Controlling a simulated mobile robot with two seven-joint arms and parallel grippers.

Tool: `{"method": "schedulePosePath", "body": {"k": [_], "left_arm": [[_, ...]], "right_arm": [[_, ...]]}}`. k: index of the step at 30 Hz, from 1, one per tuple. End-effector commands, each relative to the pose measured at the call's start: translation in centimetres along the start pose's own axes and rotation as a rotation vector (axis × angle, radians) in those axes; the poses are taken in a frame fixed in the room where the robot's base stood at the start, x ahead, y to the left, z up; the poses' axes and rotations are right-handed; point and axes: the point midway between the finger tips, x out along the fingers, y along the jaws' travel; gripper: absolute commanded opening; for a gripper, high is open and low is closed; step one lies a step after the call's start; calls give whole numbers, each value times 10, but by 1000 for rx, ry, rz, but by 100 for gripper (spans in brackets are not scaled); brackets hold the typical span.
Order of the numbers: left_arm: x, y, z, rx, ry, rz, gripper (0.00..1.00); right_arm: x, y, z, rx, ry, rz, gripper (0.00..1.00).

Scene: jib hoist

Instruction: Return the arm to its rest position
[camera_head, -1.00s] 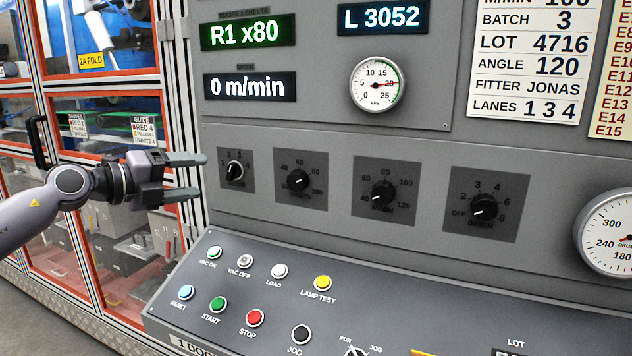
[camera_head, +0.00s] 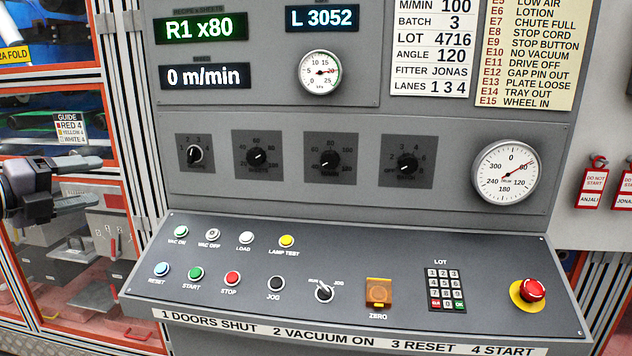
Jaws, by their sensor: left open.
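My left gripper (camera_head: 84,182) is at the left edge of the head view. Its two fingers point right, are apart and hold nothing. It is in front of the framed glass doors, left of the grey control panel (camera_head: 460,205), and touches no control that I can see. Only the gripper and wrist show; the rest of the left arm is outside the picture. My right gripper is not in view.
A sloping desk (camera_head: 400,258) with buttons, a keypad (camera_head: 446,289) and a red emergency stop (camera_head: 532,290) juts out below the panel. Several dark knobs (camera_head: 329,160) and a round dial (camera_head: 507,172) are on the panel. Red tags (camera_head: 594,185) hang at right.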

Motion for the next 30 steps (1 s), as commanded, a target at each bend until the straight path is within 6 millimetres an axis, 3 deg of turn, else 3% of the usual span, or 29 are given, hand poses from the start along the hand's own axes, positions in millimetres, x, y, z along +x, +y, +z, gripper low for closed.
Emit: {"method": "schedulePosePath", "body": {"k": [2, 3, 9, 16, 23, 30], "left_arm": [[2, 1, -2, -4, 5, -1, 68], [16, 12, -25, -49, 46, -24, 68], [54, 43, -97, -252, 137, -121, 68], [76, 95, -187, -613, 162, -197, 68], [68, 163, -265, -1029, 58, -177, 68], [28, 245, -345, -1455, -155, -35, 68]], "right_arm": [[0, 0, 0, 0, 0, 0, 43], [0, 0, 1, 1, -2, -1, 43], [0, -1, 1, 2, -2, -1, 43], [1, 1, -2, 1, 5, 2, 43], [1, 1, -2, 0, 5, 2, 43], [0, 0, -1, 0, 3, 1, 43]]}}
